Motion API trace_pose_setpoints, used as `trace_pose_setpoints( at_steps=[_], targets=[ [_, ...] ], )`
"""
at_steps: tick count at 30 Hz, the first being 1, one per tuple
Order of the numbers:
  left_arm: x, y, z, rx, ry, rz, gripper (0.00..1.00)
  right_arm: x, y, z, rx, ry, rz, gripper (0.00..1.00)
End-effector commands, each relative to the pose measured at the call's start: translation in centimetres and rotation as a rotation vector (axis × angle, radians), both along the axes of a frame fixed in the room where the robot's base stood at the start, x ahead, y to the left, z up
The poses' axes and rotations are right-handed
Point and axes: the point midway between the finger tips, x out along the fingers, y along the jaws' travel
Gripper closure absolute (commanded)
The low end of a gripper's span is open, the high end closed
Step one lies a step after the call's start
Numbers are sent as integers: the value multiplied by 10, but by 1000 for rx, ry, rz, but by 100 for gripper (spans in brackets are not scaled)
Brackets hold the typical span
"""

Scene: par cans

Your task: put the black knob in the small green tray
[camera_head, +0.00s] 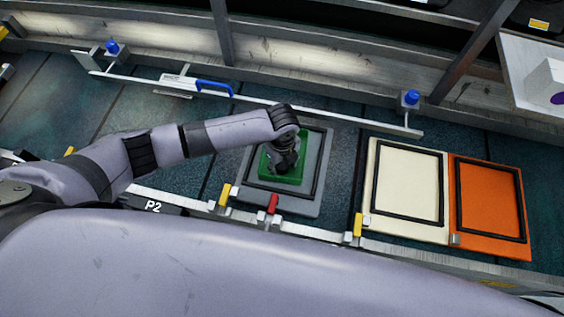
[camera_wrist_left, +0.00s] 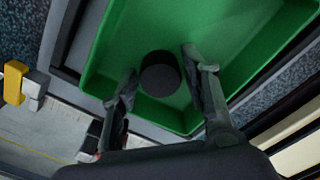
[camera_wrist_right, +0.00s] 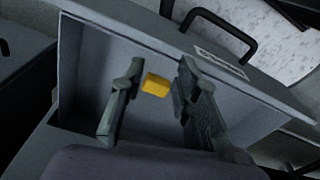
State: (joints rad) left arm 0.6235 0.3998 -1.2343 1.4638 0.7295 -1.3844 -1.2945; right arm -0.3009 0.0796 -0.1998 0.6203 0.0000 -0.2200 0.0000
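The small green tray (camera_head: 300,174) sits on a grey board with a dark frame in the head view. My left gripper (camera_head: 283,168) points down over it. In the left wrist view the black knob (camera_wrist_left: 160,74) is inside the green tray (camera_wrist_left: 245,30), towards one end. The fingers of my left gripper (camera_wrist_left: 160,70) are spread on either side of the knob, with slim gaps showing; whether either touches it is hard to tell. My right gripper (camera_wrist_right: 155,85) is open, its fingers apart, in the right wrist view.
A yellow block (camera_wrist_right: 156,85) shows beyond the right fingers, inside a grey open box (camera_wrist_right: 80,60) with a black handle nearby. A cream board (camera_head: 405,190) and an orange board (camera_head: 488,208) lie right of the tray. A white rail (camera_head: 310,114) runs behind.

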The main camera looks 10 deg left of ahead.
Motion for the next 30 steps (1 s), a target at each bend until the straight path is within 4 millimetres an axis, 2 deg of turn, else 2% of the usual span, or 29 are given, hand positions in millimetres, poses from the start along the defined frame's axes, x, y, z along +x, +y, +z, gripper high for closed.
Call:
trace_pose_setpoints(
  at_steps=[3,12,17,23,30],
  targets=[
    [0,0,0,0,0,0,47,0,0,0,0,0,0,71],
    [0,0,1,0,0,0,47,0,0,0,0,-1,0,71],
    [0,0,8,-1,-1,0,47,1,0,6,0,-1,0,71],
    [0,0,27,-1,-1,0,47,1,0,25,0,-1,0,71],
    [0,0,63,-1,-1,0,47,1,0,60,0,-1,0,71]
  ],
)
